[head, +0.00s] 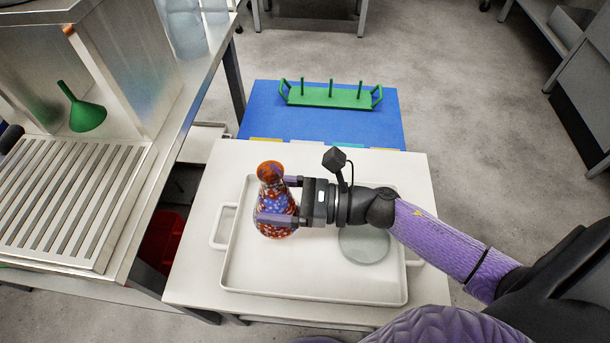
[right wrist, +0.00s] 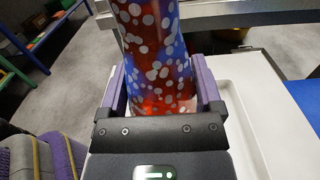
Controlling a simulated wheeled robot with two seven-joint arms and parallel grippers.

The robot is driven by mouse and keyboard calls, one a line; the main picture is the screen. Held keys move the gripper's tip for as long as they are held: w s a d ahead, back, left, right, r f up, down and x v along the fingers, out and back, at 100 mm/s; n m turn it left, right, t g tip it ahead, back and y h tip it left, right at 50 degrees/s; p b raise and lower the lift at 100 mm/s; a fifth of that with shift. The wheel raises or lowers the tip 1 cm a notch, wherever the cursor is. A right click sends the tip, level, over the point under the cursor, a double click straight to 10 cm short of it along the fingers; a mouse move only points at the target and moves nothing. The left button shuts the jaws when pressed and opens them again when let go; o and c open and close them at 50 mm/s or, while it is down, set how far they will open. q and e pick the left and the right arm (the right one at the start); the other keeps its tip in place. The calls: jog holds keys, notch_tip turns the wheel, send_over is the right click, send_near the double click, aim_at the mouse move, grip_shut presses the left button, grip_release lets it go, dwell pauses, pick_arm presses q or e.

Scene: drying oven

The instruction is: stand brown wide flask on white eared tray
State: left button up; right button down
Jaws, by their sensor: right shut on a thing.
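The brown wide flask (head: 272,196) is orange-brown with blue patches and white spots, with a narrower neck and a wide base. It is upright over the left part of the white eared tray (head: 310,285). I cannot tell whether its base touches the tray floor. My right gripper (head: 279,200) reaches in from the right and is shut on the flask's side. In the right wrist view the flask (right wrist: 158,60) fills the space between the two purple fingers (right wrist: 162,95). The tray has a handle at its left and right ends. My left gripper is not in view.
A round grey glass dish (head: 365,247) is on the tray, partly under my right wrist. A green rack (head: 330,97) with pegs stands on the blue surface (head: 255,120) behind. At left, a metal bench (head: 125,215) holds a green funnel (head: 86,115). The tray's front left is clear.

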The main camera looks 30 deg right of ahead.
notch_tip(320, 180, down, 8)
jog(key=b, duration=0.3)
jog(key=shift+r+b, duration=0.1)
jog(key=shift+b, duration=0.3)
jog(key=shift+r, duration=0.25)
jog(key=shift+f, duration=0.15)
jog(key=shift+c, duration=0.5)
grip_release()
jog(key=shift+o, duration=0.5)
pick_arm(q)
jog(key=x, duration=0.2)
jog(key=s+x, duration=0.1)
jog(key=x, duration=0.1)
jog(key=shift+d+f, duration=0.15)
